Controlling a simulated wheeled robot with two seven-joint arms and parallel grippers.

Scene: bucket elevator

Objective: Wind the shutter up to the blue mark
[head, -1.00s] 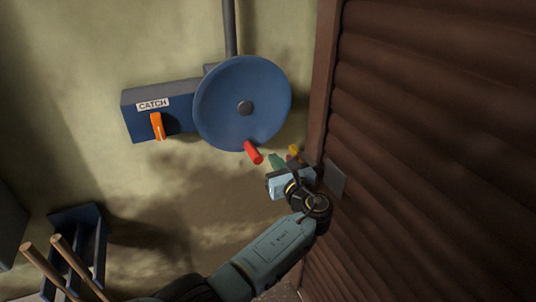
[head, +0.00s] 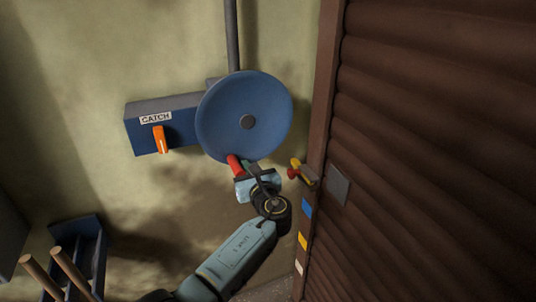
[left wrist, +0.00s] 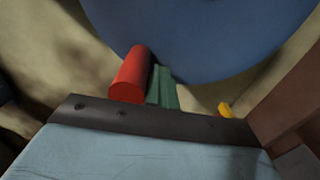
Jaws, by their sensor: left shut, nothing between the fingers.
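The blue crank wheel (head: 243,118) is on the wall, with a red handle (head: 235,165) at its lower rim, slightly left of bottom. The brown ribbed shutter (head: 430,150) fills the right side. A blue mark (head: 307,208) is on its frame, with a red and yellow piece (head: 302,172) above it. My left gripper (head: 246,166) is shut and empty, its green fingers close against the handle's right side. In the left wrist view the red handle (left wrist: 130,76) is just left of the fingers (left wrist: 162,90); contact is unclear. My right gripper is not in view.
A blue box labelled CATCH with an orange lever (head: 160,140) is left of the wheel. A yellow mark (head: 302,241) and a pale mark (head: 298,267) are lower on the frame. A grey plate (head: 338,185) is on the shutter. A blue rack (head: 88,245) with wooden handles stands lower left.

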